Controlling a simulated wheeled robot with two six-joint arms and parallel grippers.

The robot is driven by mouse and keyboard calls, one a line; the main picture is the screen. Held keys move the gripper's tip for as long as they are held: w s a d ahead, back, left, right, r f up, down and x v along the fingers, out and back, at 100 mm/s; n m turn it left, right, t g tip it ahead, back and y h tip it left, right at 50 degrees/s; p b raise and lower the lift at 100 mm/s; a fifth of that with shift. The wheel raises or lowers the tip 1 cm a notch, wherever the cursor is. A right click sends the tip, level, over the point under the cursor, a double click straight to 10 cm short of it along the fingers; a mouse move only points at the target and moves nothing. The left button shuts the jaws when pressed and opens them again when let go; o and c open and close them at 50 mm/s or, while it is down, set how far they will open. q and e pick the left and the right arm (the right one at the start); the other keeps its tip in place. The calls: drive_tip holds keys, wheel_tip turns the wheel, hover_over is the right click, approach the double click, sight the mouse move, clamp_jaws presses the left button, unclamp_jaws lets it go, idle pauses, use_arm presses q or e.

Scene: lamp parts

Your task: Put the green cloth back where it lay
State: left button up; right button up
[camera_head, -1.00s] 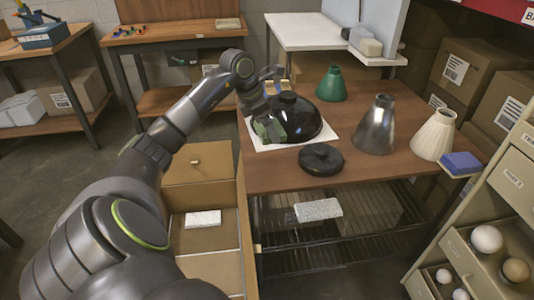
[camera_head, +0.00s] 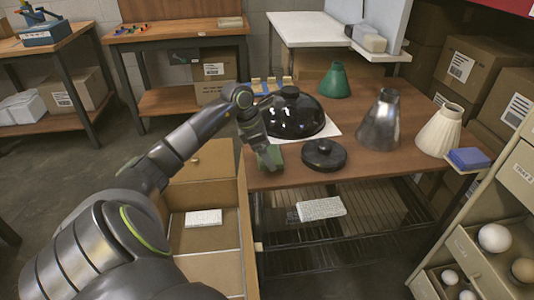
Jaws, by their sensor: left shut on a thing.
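My left gripper (camera_head: 268,155) is shut on the green cloth (camera_head: 271,160), a small muted-green piece mostly hidden by the fingers. It is at the left front part of the brown table (camera_head: 375,165), left of a black round lidded disc (camera_head: 323,155). I cannot tell whether the cloth touches the tabletop. A glossy black dome shade (camera_head: 291,115) stands behind it on a white sheet (camera_head: 333,130). My right gripper is not in view.
A green cone shade (camera_head: 334,82), a metal cone shade (camera_head: 380,122) and a cream pleated shade (camera_head: 439,132) stand on the table. A blue block (camera_head: 469,158) sits on a ledge at the right. An open drawer (camera_head: 210,222) with a white block lies below left.

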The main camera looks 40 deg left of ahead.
use_arm(q)
drive_tip(key=shift+f, duration=0.9)
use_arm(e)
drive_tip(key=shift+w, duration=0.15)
use_arm(q)
drive_tip(key=o, duration=0.6)
drive_tip(key=shift+r, duration=0.1)
drive_tip(key=shift+v, duration=1.1)
drive_tip(key=v, duration=0.9)
drive_tip(key=shift+s+a+r, duration=0.1)
drive_tip(key=shift+r, duration=0.3)
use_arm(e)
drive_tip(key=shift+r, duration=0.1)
